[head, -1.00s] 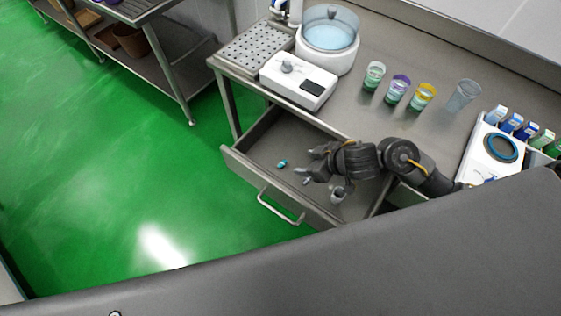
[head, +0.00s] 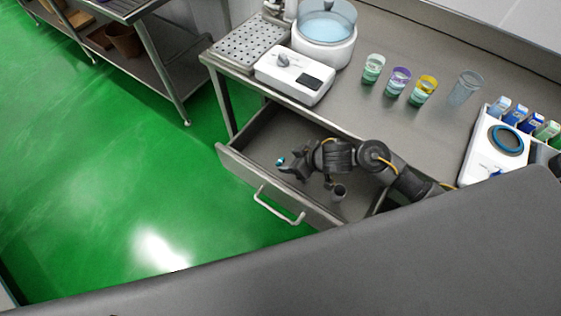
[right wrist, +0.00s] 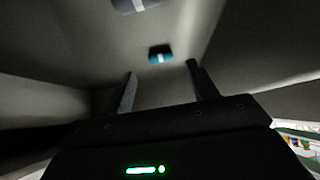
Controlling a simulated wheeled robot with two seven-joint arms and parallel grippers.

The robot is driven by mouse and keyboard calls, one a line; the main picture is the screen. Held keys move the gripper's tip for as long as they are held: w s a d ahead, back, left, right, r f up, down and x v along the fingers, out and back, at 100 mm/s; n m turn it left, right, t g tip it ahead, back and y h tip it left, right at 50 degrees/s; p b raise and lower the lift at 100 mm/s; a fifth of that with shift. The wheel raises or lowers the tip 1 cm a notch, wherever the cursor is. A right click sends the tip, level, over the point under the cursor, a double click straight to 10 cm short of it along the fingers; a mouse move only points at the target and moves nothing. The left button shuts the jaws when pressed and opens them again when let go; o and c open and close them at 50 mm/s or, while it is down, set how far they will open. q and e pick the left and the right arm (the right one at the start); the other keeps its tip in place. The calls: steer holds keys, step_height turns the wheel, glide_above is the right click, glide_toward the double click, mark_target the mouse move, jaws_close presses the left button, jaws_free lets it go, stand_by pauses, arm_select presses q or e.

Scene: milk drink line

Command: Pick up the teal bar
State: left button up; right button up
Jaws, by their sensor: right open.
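The teal bar (head: 280,161) is a small teal piece with a pale band, lying in the open drawer (head: 262,186). In the right wrist view the teal bar (right wrist: 160,54) lies beyond the fingertips and roughly between their lines. My right gripper (head: 287,166) reaches into the drawer from the right, close to the bar in the head view. In the right wrist view my right gripper (right wrist: 161,82) has its two fingers apart with nothing between them. My left gripper is in neither view.
A grey bar with a pale band (right wrist: 135,5) lies farther off in the drawer. A white scale-like device (head: 294,75) and several cups stand on the counter (head: 400,128). Drawer walls enclose the gripper.

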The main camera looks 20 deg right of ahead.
mark_target(282, 161)
steer(key=x, duration=0.4)
steer(key=shift+s+b, duration=0.1)
steer(key=shift+b, duration=0.2)
steer(key=c, duration=1.1)
steer(key=shift+o, duration=0.2)
step_height(282, 161, up, 10)
steer(key=p, duration=0.4)
